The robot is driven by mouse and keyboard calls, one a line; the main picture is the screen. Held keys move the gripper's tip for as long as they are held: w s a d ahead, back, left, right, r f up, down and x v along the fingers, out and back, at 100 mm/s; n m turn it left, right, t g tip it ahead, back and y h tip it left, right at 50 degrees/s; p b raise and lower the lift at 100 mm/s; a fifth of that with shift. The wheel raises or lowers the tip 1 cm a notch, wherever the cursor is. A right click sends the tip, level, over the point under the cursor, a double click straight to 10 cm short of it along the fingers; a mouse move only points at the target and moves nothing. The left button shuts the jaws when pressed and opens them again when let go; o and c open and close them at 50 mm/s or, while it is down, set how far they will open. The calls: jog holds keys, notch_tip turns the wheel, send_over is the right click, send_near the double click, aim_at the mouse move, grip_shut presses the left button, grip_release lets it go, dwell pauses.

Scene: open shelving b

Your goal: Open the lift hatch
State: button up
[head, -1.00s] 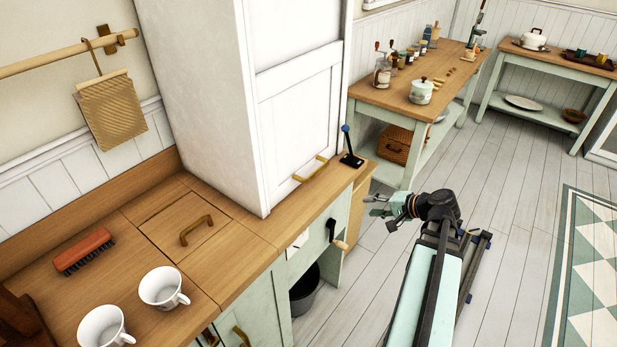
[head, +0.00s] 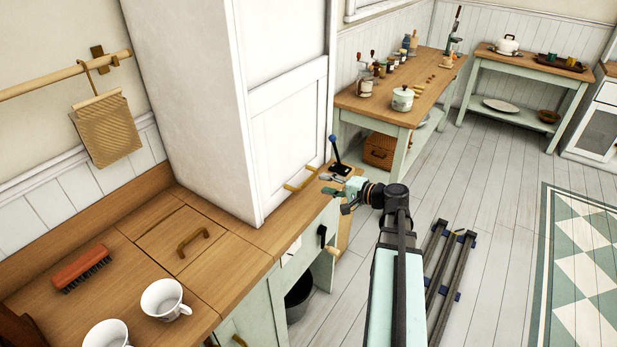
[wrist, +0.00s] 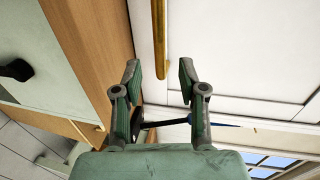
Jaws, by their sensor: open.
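The tall white cabinet (head: 200,90) has a white front panel (head: 288,125) with a brass bar handle (head: 301,179) at its bottom edge; this panel looks like the lift hatch. It is down, close to the wooden counter. My gripper (head: 327,184) is just right of the handle, over the counter's front edge. In the wrist view my gripper (wrist: 160,75) is open and empty. The brass handle (wrist: 160,45) lies ahead, in line with the gap between the fingers. I cannot tell the remaining distance. The gripper partly hides the counter end.
A black lever with a blue knob (head: 335,150) stands right beside my gripper. A crank (head: 322,236) sticks out below.

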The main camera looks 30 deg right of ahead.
aim_at(311, 180)
jog(key=p+x, duration=0.2)
jog(key=x, duration=0.5)
jog(key=shift+w+a+f, duration=0.1)
jog(key=shift+w+a, duration=0.1)
jog(key=shift+w, duration=0.1)
grip_shut()
